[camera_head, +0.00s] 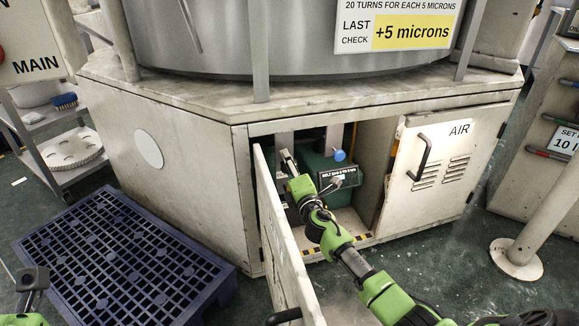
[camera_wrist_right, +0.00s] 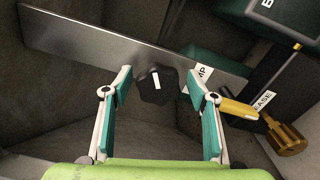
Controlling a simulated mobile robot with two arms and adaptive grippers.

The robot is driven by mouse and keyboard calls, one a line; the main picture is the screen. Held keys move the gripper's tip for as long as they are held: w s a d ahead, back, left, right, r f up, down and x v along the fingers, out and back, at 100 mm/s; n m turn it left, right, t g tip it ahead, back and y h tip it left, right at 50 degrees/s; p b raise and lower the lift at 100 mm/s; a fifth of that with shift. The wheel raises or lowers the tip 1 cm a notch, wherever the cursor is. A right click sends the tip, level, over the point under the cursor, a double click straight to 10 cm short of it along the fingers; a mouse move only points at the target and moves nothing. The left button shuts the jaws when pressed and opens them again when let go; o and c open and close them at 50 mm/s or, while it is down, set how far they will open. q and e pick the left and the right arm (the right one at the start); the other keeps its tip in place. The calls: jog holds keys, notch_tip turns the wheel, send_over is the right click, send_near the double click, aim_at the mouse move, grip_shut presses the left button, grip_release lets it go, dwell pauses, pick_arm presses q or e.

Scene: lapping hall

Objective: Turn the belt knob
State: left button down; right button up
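A black lobed knob (camera_wrist_right: 157,88) with a white mark shows in the right wrist view, in front of a grey metal plate (camera_wrist_right: 90,38). My right gripper (camera_wrist_right: 160,92) is open, one finger on each side of the knob, with gaps visible on both sides. In the head view my right arm reaches into an open cabinet, with the right gripper (camera_head: 288,160) inside; the knob cannot be made out there. A black label (camera_head: 338,180) with small text starting "BELT" sits on the green machine (camera_head: 322,165).
The open cabinet door (camera_head: 283,245) stands left of my right arm. The closed AIR door (camera_head: 442,160) is to the right. In the wrist view, a yellow lever (camera_wrist_right: 238,109) and brass knob (camera_wrist_right: 287,136) are close right of the gripper. A blue pallet (camera_head: 125,255) lies left.

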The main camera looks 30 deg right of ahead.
dwell(0.3)
jog(key=s+a, duration=0.2)
jog(key=s, duration=0.9)
jog(key=shift+s, duration=0.4)
